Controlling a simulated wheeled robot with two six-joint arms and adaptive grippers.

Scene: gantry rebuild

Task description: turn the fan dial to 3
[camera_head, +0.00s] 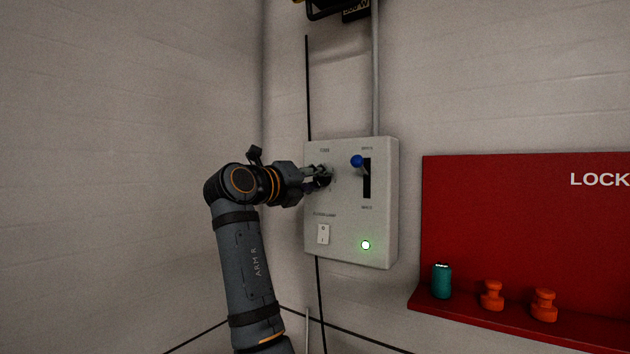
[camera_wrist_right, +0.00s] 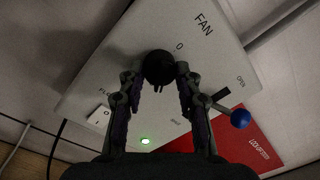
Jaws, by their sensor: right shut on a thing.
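The grey control box (camera_head: 347,232) hangs on the wall in the head view. The black fan dial (camera_wrist_right: 158,66) is on its face, under the word FAN, with a 0 printed beside it in the wrist view. My right gripper (camera_head: 321,177) is at the dial, and its two fingers (camera_wrist_right: 157,77) stand on either side of the knob, shut on it. In the head view the gripper hides most of the dial. I cannot tell which number the dial points to. My left gripper is not in view.
Right of the dial on the same box is a lever with a blue ball (camera_head: 357,161) in a black slot. Below are a white rocker switch (camera_head: 323,234) and a lit green lamp (camera_head: 365,245). A red lockout board (camera_head: 520,220) with a shelf stands to the right.

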